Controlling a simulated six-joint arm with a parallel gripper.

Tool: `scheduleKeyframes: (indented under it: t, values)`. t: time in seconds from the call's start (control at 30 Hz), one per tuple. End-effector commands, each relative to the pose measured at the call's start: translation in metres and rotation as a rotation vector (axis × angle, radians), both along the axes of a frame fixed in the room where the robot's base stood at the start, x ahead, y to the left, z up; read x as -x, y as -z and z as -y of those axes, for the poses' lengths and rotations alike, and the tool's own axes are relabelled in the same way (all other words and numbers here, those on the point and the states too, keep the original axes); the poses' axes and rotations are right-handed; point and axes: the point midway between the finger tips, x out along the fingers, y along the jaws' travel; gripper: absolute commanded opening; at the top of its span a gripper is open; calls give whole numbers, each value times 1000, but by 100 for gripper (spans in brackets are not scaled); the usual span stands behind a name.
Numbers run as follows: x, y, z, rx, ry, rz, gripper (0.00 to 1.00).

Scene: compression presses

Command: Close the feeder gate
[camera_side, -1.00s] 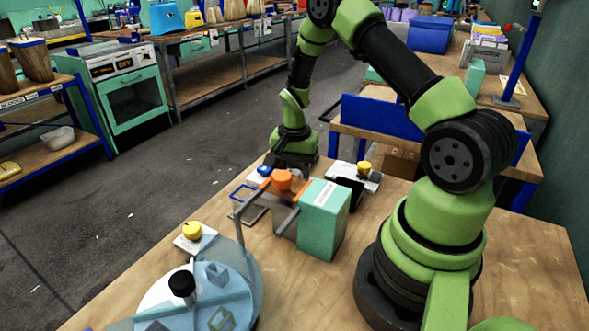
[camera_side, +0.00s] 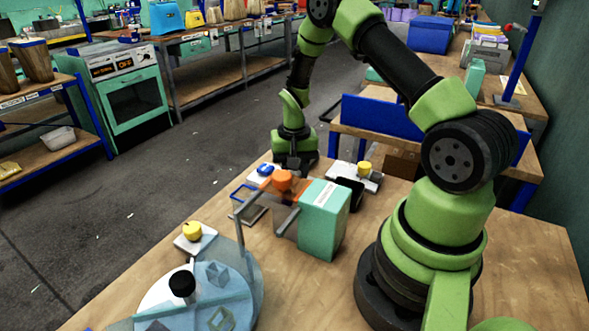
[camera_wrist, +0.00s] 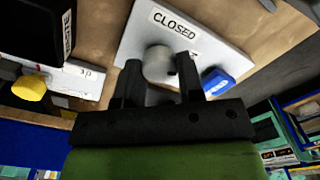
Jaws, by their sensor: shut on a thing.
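In the wrist view, a white plate (camera_wrist: 215,50) carries the word CLOSED, a pale grey round knob (camera_wrist: 157,62) and a blue block (camera_wrist: 217,82). My gripper (camera_wrist: 154,75) has its two black fingers on either side of the grey knob and is shut on it. In the side view, my gripper (camera_side: 294,165) points down at the far edge of the table, just right of the blue piece (camera_side: 265,169). The grey knob is hidden there. I cannot tell from the pictures which part is the feeder gate itself.
Close to the right, a yellow knob (camera_side: 364,167) sits on another white plate, with a black box (camera_side: 349,192) beside it. An orange piece (camera_side: 282,180) and a teal box (camera_side: 323,222) stand in front.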

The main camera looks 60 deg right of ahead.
Motion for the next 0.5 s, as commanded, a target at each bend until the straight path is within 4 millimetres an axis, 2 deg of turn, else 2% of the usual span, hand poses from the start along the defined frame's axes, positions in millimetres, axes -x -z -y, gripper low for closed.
scheduleKeyframes:
  t: [0.5]
  values:
    - [0,0,-1,-1,-492,-3,11]
